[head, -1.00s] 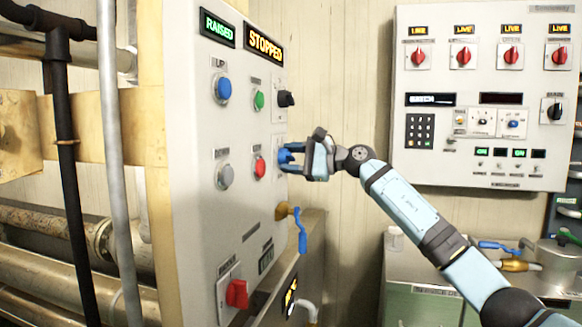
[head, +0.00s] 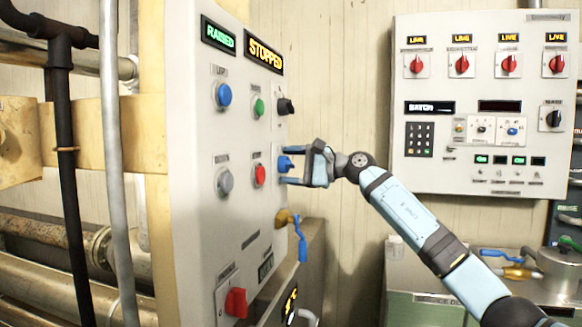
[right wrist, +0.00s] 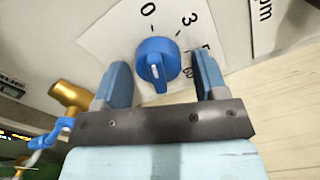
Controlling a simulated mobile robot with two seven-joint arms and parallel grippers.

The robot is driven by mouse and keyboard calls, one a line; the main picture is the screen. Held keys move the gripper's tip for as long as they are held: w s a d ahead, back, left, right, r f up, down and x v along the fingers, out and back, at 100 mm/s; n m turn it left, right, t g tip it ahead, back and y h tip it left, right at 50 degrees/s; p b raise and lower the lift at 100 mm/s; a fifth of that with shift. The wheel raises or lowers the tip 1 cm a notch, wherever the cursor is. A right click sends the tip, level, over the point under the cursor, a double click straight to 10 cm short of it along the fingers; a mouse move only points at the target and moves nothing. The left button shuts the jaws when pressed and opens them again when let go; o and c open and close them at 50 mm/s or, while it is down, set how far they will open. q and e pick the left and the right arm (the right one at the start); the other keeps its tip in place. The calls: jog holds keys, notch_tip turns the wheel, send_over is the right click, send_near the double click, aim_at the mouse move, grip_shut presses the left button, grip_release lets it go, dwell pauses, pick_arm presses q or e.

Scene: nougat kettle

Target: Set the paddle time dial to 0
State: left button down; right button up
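The paddle time dial is a blue round knob (head: 284,164) on the near control panel's right edge. In the right wrist view, the dial (right wrist: 157,58) sits on a white plate with the numbers 0, 3 and others partly hidden. A white mark shows on its raised ridge; I cannot tell which number it points to. My right gripper (head: 291,166) is open at the dial, one finger above and one below in the head view. In the right wrist view, the fingers (right wrist: 160,63) stand on either side of the knob with visible gaps. My left gripper is not in view.
The panel (head: 200,130) also bears a black knob (head: 286,106), blue, green, grey and red buttons, and a red switch (head: 236,302). A blue-handled brass valve (head: 300,240) hangs just below the dial. A second panel (head: 480,20) with red knobs is on the back wall.

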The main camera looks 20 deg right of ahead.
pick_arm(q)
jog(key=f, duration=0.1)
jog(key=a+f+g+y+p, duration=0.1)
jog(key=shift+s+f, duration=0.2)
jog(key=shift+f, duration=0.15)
pick_arm(e)
jog(key=v, duration=1.4)
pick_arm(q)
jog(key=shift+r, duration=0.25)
